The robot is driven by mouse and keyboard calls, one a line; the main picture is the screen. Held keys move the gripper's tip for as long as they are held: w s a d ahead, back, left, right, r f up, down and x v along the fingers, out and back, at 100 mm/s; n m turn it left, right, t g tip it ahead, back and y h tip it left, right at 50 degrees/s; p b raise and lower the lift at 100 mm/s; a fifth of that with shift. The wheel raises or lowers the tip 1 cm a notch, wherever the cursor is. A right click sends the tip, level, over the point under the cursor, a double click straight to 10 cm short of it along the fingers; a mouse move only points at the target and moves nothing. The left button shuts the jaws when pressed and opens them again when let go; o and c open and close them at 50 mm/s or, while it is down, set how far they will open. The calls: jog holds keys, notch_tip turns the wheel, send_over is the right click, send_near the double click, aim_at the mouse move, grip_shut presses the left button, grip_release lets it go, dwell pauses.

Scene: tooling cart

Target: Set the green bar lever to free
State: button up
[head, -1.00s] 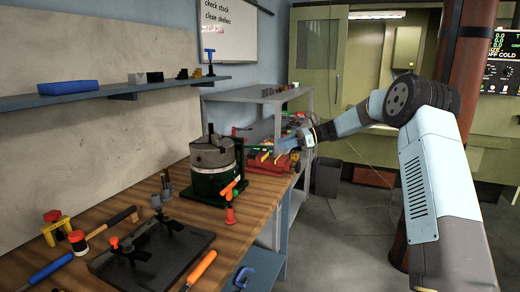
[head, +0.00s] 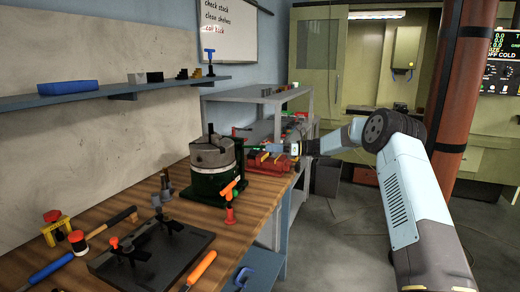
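A red vise-like device (head: 268,166) sits on the bench past the chuck, near the bench's right edge. A small green streak (head: 257,148) shows at its top left; it may be the green bar lever, but it is too small to tell its setting. My gripper (head: 284,148) reaches in from the right, level, at the top of the red device. Its fingers are too small and dark to show whether they are open or touching anything.
A grey chuck on a dark green base (head: 211,183) stands close to the left of the red device. An orange-handled clamp (head: 231,202) stands in front of it. A grey shelf unit (head: 262,95) rises behind. The floor to the right is mostly clear.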

aim_at(253, 147)
jog(key=a, duration=0.6)
jog(key=shift+a, duration=0.3)
grip_shut()
dwell(0.4)
